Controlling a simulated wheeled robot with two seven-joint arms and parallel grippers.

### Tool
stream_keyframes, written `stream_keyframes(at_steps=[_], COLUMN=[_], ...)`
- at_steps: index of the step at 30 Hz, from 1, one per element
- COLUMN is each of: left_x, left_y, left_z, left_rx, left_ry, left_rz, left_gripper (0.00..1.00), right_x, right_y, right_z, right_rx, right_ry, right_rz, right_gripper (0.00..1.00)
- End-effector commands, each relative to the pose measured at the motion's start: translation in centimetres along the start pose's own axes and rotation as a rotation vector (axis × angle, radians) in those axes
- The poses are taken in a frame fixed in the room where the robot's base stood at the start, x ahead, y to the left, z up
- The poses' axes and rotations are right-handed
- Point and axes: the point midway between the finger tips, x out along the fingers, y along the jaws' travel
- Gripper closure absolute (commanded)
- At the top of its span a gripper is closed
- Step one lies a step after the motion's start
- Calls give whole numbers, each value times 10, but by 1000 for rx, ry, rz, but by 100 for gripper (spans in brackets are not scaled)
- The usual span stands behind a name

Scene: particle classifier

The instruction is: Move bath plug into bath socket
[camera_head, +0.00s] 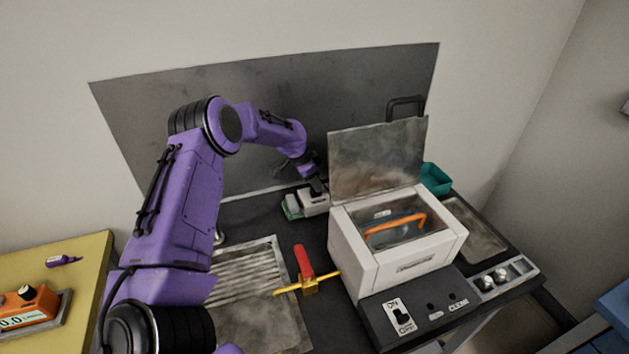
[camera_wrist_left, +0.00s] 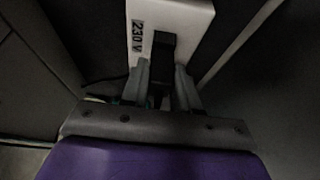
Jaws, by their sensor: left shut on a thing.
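My left gripper (camera_head: 316,186) reaches down behind the open white bath, at the back of the dark bench. In the left wrist view my left gripper (camera_wrist_left: 162,80) is shut on the black bath plug (camera_wrist_left: 163,44). The plug's far end meets or overlaps the white bath socket box (camera_wrist_left: 192,18), which is marked "230 V". I cannot tell whether the plug is seated in it. In the head view the white socket box (camera_head: 314,203) sits just below the gripper. The white bath (camera_head: 408,262) has its lid up and an orange handle inside. My right gripper is out of view.
A yellow tap with a red handle (camera_head: 304,262) stands left of the bath. A metal sink (camera_head: 262,318) lies beside it. The ON/OFF panel (camera_head: 402,314) is in front, a teal tray (camera_head: 436,180) behind right. The bath's raised lid (camera_head: 378,160) stands close to the gripper.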

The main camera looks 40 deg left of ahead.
Motion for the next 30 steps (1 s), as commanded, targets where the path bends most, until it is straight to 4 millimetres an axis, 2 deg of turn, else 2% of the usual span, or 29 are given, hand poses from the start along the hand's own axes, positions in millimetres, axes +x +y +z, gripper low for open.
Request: stream_keyframes(at_steps=[12, 13, 15, 25, 30], left_x=[8, 8, 8, 3, -28], left_y=[0, 1, 0, 0, -1], left_z=[3, 4, 3, 3, 2], left_rx=[0, 0, 0, 1, 1], left_ry=[-1, -2, -2, 1, 5], left_rz=[1, 2, 1, 0, -2], left_gripper=[100, 61, 41, 41, 41], right_x=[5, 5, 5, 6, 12], right_y=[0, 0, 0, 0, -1], right_z=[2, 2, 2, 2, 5], right_rx=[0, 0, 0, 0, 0], right_ry=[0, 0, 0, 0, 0], right_rz=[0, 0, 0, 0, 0], right_gripper=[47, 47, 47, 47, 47])
